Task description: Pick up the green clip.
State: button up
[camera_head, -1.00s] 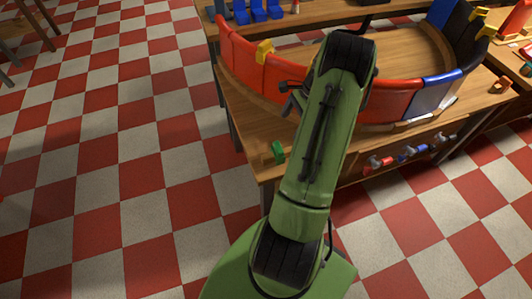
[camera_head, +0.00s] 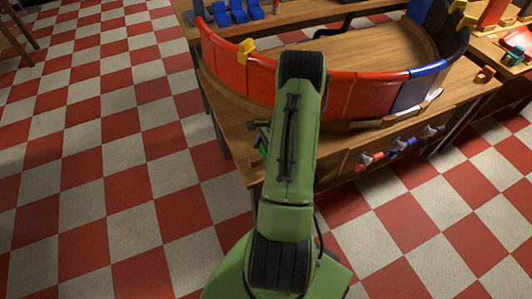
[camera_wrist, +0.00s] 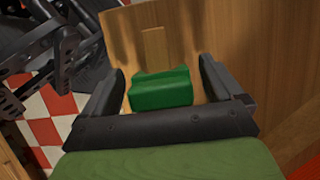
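The green clip (camera_wrist: 162,91) lies on the wooden table top, between the two fingers of my gripper (camera_wrist: 163,88) in the wrist view. The fingers are open, with a gap on each side of the clip; I cannot tell how high they are above the wood. In the head view only a sliver of the green clip (camera_head: 263,147) shows beside my arm, and my gripper (camera_head: 258,130) is mostly hidden behind the arm.
A small wooden piece (camera_wrist: 154,48) lies just beyond the clip. A curved wall of red panels (camera_head: 268,78) with a yellow clip (camera_head: 245,51) stands on the table. Red and blue knobbed pieces (camera_head: 400,147) line the table's front side. Checkered floor lies open to the left.

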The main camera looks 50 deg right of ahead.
aim_at(264, 148)
jog(key=c, duration=1)
jog(key=shift+o, duration=0.2)
notch_tip(264, 148, up, 10)
jog(key=p, duration=0.3)
jog(key=shift+r, duration=0.2)
notch_tip(264, 148, up, 5)
jog(key=p, duration=0.4)
jog(key=shift+f, duration=0.1)
jog(key=shift+w+f, duration=0.1)
